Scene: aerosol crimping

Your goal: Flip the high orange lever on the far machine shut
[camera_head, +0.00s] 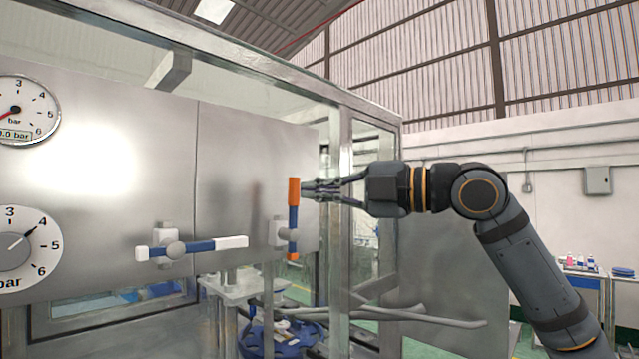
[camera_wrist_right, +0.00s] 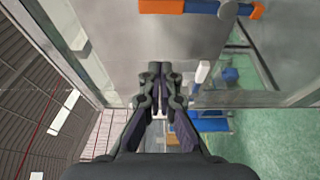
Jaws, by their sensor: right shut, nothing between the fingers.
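The lever with orange ends and a blue middle (camera_head: 293,218) stands upright on the right part of the steel panel (camera_head: 250,170). Its grey pivot (camera_head: 278,231) is beside its lower half. My right gripper (camera_head: 308,189) comes in from the right, shut and empty, its fingertips beside the lever's upper orange end. In the right wrist view the lever (camera_wrist_right: 200,7) crosses the top edge, and my shut fingers (camera_wrist_right: 161,70) appear apart from it. Whether they touch is not clear in the head view. My left gripper is not in view.
A second lever, blue with white ends (camera_head: 192,248), lies near level, left of the orange one. A glass-and-metal frame post (camera_head: 338,220) stands behind my right gripper. A blue round fixture (camera_head: 270,340) is below.

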